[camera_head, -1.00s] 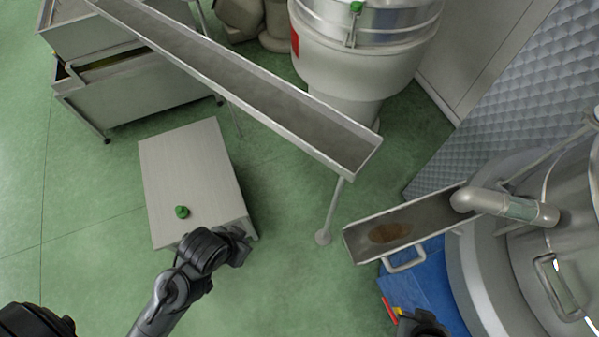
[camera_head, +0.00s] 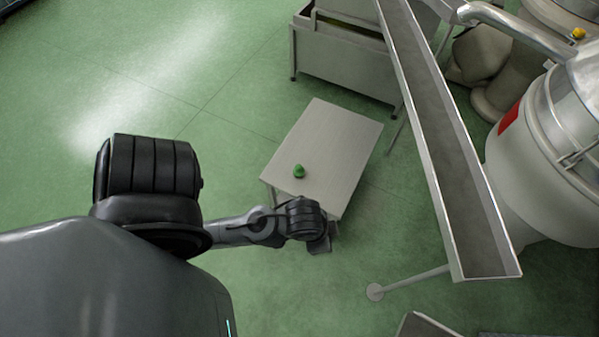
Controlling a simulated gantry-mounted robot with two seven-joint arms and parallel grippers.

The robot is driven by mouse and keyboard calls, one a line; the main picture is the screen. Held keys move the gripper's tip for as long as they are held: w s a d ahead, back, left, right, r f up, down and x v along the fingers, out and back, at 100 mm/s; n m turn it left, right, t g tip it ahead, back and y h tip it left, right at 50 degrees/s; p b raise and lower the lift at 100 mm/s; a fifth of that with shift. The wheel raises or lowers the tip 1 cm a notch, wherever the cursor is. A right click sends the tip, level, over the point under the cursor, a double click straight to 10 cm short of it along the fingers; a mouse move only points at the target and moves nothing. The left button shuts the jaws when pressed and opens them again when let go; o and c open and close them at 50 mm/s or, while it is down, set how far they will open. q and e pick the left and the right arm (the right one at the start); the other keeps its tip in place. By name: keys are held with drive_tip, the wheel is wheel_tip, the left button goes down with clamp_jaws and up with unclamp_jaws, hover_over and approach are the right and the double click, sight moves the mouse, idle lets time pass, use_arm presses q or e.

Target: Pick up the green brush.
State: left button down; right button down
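A small green object (camera_head: 299,171), which looks like the green brush, sits on the pale low table (camera_head: 335,140) near its left front side. Its shape is too small to make out in detail. My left arm comes in from the left, and its gripper (camera_head: 319,244) is low beside the table's front right corner, apart from the green object. The fingers are too small and dark to tell whether they are open or shut. My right gripper is out of view.
A long metal chute (camera_head: 440,140) slopes down right of the table, with a thin support leg below it. A grey metal bin (camera_head: 345,65) stands behind the table. A large steel vessel (camera_head: 540,165) is at the right. The green floor (camera_head: 150,100) at the left is clear.

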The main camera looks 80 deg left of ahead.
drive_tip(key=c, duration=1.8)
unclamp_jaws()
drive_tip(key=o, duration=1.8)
